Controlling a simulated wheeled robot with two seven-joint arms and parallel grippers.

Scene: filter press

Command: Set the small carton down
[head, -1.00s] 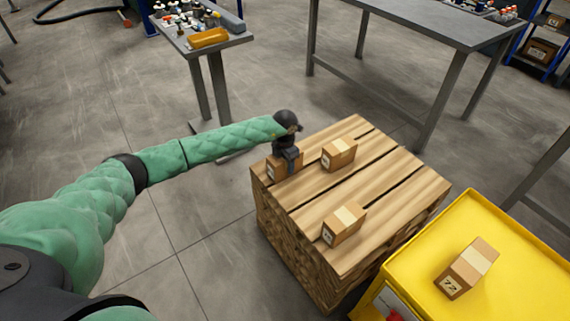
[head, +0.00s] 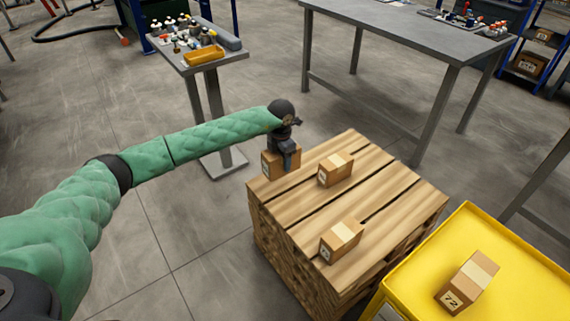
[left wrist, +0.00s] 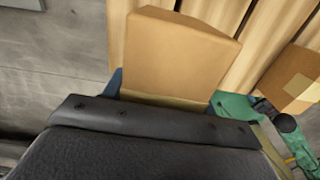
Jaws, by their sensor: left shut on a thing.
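My left gripper (head: 285,154) points down and is shut on a small brown carton (head: 270,166) at the left corner of the wooden pallet stack (head: 375,215). In the left wrist view the held carton (left wrist: 178,52) fills the middle, with wooden slats behind it and grey floor to the left. It looks upright; I cannot tell whether its underside touches the slats. The fingers hide part of it. Two similar cartons stand on the pallet, one at the back (head: 336,170) and one at the front (head: 341,241). My right gripper is not in view.
A yellow surface (head: 420,270) at the lower right bears another carton (head: 467,282), marked 72. A small grey table (head: 228,58) with bottles and a yellow tray stands behind my left arm. A long grey table (head: 400,30) is at the back. Bare slats lie between the cartons.

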